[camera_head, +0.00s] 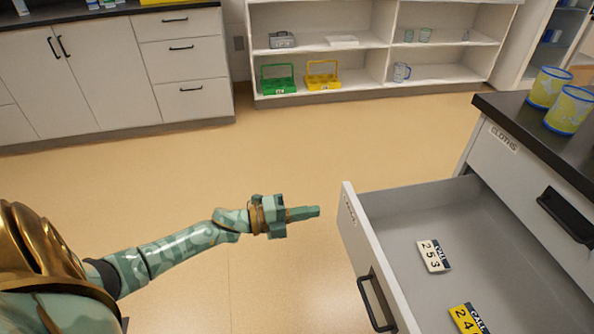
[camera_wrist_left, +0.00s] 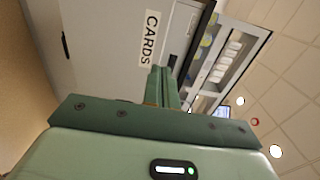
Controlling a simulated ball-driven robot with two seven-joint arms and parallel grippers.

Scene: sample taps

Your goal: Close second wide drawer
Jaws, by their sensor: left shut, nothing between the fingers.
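The wide drawer (camera_head: 355,240) is pulled out on the right of the head view, below a shut drawer labelled CLOTHS (camera_head: 503,138). Its grey front has a black handle (camera_head: 375,302), and cards lie inside. In the left wrist view a light front (camera_wrist_left: 105,45) bears a CARDS label (camera_wrist_left: 149,38). My left gripper (camera_head: 312,212) is shut and empty, left of the open drawer's front and apart from it in the head view. Its closed fingers also show in the left wrist view (camera_wrist_left: 164,84). My right gripper is not in view.
Blue-and-yellow cups (camera_head: 568,110) stand on the dark countertop (camera_head: 520,125) at right. A white shelf unit (camera_head: 350,92) and a drawer cabinet (camera_head: 185,70) stand at the back. The tan floor (camera_head: 200,180) between is clear.

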